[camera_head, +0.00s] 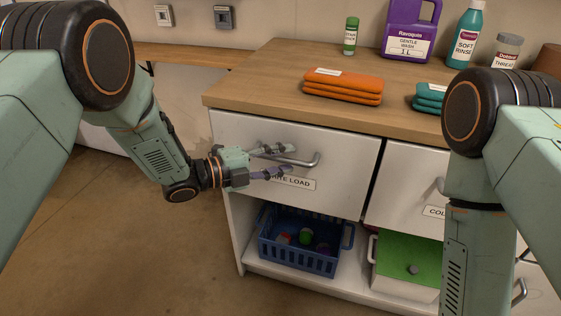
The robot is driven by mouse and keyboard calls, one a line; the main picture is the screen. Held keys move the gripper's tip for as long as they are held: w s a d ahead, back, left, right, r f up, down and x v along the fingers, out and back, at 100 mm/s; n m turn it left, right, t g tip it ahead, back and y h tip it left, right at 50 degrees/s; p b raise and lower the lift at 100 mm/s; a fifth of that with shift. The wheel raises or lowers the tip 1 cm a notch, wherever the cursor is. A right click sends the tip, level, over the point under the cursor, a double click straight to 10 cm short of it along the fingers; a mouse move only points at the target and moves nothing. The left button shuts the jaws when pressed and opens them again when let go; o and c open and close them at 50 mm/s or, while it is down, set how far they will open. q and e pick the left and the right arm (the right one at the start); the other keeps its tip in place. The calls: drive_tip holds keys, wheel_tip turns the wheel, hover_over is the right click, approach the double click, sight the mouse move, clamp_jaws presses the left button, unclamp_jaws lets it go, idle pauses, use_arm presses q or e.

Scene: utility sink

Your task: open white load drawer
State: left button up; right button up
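The white load drawer (345,158) is the left drawer under the wooden counter. Its front looks flush with the cabinet, and its label is partly hidden by my gripper. Its metal bar handle (312,161) runs across the upper part of the front. My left gripper (285,161) is open in front of the drawer. Its two fingers point right, one above and one below the bar at its middle. I cannot tell whether they touch the handle. My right arm (480,200) hangs down in front of the right drawer, and its gripper is out of the picture.
A blue basket (270,253) and a green-lidded box (408,262) stand on the shelf below. The right drawer (405,185) is beside the white load drawer. Folded orange cloths (343,88), a purple jug (408,32) and bottles stand on the counter. The floor at left is clear.

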use_arm(q)
clamp_jaws()
idle(0.4)
idle(0.4)
